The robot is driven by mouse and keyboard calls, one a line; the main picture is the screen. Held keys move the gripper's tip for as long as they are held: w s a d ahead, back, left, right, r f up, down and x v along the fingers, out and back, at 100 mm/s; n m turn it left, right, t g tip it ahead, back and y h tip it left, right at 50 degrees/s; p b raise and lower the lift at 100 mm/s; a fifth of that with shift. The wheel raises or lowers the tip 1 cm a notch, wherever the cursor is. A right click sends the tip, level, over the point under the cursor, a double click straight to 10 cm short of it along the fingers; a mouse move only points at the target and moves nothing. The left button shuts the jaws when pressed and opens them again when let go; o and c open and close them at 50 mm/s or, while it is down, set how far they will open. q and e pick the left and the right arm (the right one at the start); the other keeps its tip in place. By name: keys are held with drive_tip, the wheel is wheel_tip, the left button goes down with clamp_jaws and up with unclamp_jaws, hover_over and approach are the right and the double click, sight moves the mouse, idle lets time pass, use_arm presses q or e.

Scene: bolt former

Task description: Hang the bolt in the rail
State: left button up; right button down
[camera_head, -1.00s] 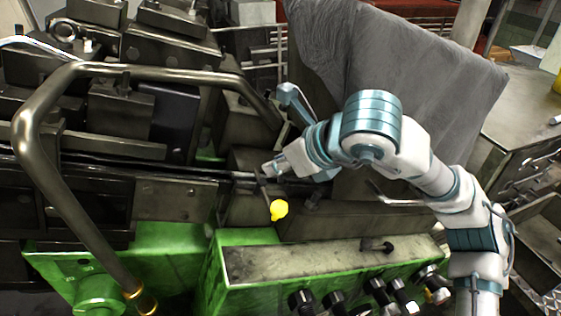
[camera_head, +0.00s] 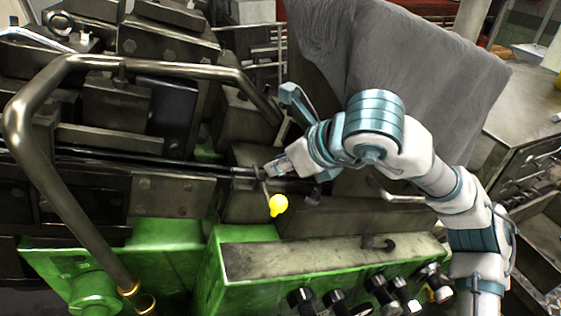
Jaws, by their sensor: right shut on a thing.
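My right gripper (camera_head: 270,171) reaches in from the right, with its fingertips at the dark rail (camera_head: 205,177) along the machine's front. Its jaws are shut on the bolt, which is too small and dark at the fingertips to make out clearly. I cannot tell whether the bolt touches the rail or sits in its slot. A thin lever with a yellow knob (camera_head: 278,206) stands just below the fingertips. My left gripper is out of view.
A bent metal handle bar (camera_head: 45,185) arches over the left side. A green housing with a grey top (camera_head: 300,258) stands in front, with several dark bolt-like pieces (camera_head: 380,292) along its front. A grey cover (camera_head: 400,65) hangs behind my right arm.

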drive_tip(key=shift+f, duration=0.25)
idle(0.4)
drive_tip(key=shift+f+b, duration=0.1)
drive_tip(key=shift+b, duration=0.25)
drive_tip(key=c, duration=1.1)
unclamp_jaws()
drive_tip(key=shift+o, duration=0.7)
drive_tip(key=shift+w+f, duration=0.15)
drive_tip(key=shift+w, duration=0.05)
drive_tip(key=shift+s, duration=0.3)
drive_tip(key=o, duration=0.6)
drive_tip(key=shift+w, duration=0.1)
drive_tip(key=shift+w+d, duration=0.1)
drive_tip(key=shift+r, duration=0.2)
